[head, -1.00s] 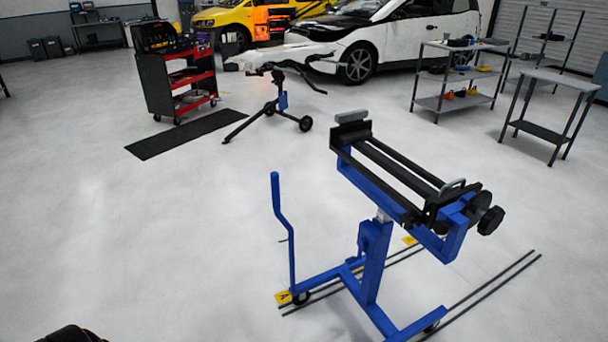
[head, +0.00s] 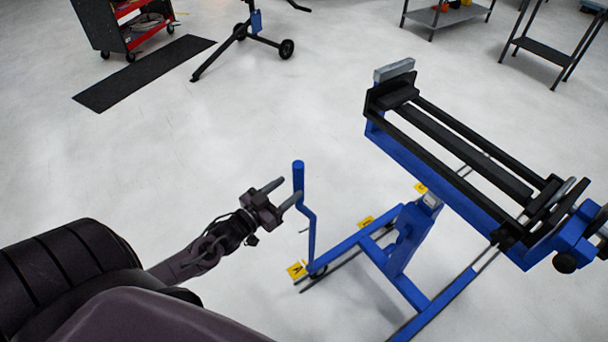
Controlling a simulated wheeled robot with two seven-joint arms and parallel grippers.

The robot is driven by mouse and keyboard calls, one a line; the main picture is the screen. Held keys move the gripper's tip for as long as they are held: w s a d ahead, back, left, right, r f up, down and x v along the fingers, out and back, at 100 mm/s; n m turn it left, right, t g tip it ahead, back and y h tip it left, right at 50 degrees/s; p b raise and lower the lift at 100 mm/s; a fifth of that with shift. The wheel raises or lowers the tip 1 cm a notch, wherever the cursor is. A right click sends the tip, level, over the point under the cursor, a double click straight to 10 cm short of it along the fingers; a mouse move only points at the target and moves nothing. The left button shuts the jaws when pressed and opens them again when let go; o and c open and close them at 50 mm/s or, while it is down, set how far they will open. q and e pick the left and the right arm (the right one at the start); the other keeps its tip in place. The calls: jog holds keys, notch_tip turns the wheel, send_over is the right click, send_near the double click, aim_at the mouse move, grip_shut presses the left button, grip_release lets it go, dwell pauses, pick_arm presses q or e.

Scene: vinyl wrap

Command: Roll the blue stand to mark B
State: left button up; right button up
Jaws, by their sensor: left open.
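The blue stand (head: 408,238) is at the right, with black rollers on top and wheels at its base. Its upright blue handle (head: 298,183) rises at its left end. My left gripper (head: 284,191) is open, with its two fingers pointing at the upper part of the handle. The near fingertip is beside or just at the handle; I cannot tell if they touch. Yellow floor tags lie by the rails: one at the near wheel (head: 297,270), one further right (head: 366,222) and one behind the stand (head: 421,188). Their letters are too small to read surely. My right gripper is out of view.
Dark rails (head: 345,262) run along the floor under the stand. A black mat (head: 143,72), a red tool cart (head: 125,30) and a black folding stand (head: 240,45) are at the back left. The middle floor is clear.

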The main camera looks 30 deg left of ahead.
aim_at(294, 182)
pick_arm(q)
jog(key=w, duration=0.4)
jog(key=w+d, duration=0.1)
jog(key=w, duration=0.1)
jog(key=shift+r, duration=0.2)
jog(key=shift+w+d+f, duration=0.1)
jog(key=shift+w+f, duration=0.05)
jog(key=shift+w, duration=0.5)
grip_shut()
